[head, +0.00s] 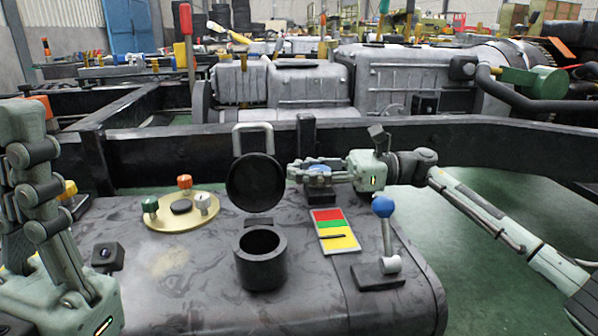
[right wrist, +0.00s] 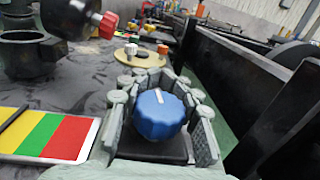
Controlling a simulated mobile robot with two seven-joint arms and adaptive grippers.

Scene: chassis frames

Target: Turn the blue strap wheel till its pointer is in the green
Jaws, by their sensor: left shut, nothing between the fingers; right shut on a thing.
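The blue strap wheel (right wrist: 158,113) is a lobed knob with a white mark on top, seated on a dark square base. My right gripper (right wrist: 160,105) is shut on it, with fingers on both sides. In the head view the right gripper (head: 318,172) hides most of the wheel. The gauge plate (head: 325,214) lies nearer the front, with red, green and yellow bands. Its black pointer (head: 332,236) lies in the yellow, close to the green edge. My left gripper (head: 22,118) is shut and empty at the far left, pointing up.
A blue-knobbed lever (head: 383,207) stands right of the gauge. A black cup (head: 261,271) with a raised round lid (head: 254,182) is left of it. A brass plate with coloured knobs (head: 180,222) lies further left. A dark chassis beam (head: 220,145) runs behind.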

